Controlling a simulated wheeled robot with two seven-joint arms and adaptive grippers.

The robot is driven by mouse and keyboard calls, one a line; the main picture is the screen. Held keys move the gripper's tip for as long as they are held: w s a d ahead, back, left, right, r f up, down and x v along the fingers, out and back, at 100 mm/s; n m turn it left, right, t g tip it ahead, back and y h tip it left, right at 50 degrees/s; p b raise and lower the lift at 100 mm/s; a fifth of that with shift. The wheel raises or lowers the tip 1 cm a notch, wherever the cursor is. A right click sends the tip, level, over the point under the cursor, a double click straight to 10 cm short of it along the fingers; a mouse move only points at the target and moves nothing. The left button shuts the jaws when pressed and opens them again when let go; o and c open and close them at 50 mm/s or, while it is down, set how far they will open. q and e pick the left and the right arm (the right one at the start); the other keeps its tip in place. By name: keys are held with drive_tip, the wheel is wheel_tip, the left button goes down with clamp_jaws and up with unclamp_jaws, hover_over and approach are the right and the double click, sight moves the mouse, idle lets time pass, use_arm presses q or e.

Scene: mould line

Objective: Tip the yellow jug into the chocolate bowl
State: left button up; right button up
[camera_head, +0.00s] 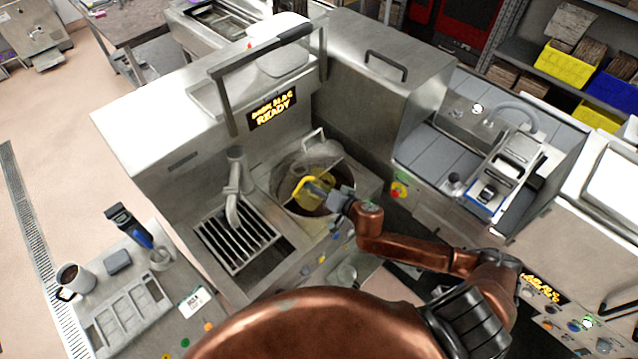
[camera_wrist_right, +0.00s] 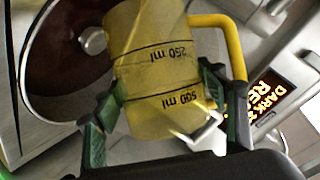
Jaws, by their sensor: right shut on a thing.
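The yellow jug (camera_head: 308,189) has a yellow handle and is held over the chocolate bowl (camera_head: 346,171), a round metal bowl set in the steel counter. My right gripper (camera_head: 333,197) is shut on the jug. In the right wrist view the jug (camera_wrist_right: 155,65) shows 250 ml and 500 ml marks, with the fingers of my right gripper (camera_wrist_right: 165,105) on both sides of it. The bowl (camera_wrist_right: 60,107) with dark brown inside lies behind and left of it there. I cannot tell how far the jug is tilted or whether anything flows. My left gripper is out of view.
A tap (camera_head: 233,205) over a drain grate (camera_head: 238,240) stands left of the bowl. A side table with a mug (camera_head: 72,279) and a grey tray (camera_head: 125,315) is at lower left. A tall steel housing (camera_head: 385,70) rises behind right.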

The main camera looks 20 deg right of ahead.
drive_tip(key=r+n+h+p, duration=0.1)
drive_tip(key=p, duration=0.1)
drive_tip(key=r+n+h+p, duration=0.1)
drive_tip(key=n+p, duration=0.1)
drive_tip(key=shift+w+d+r+h, duration=0.1)
drive_tip(key=shift+d+r+h, duration=0.25)
drive_tip(key=shift+h, duration=0.05)
drive_tip(key=shift+d+r+n+h+p, duration=0.3)
drive_tip(key=shift+r+n+h+p, duration=0.2)
drive_tip(key=shift+n, duration=0.1)
drive_tip(key=shift+d+r+n+t, duration=0.15)
drive_tip(key=shift+n+t, duration=0.15)
drive_tip(key=shift+n, duration=0.1)
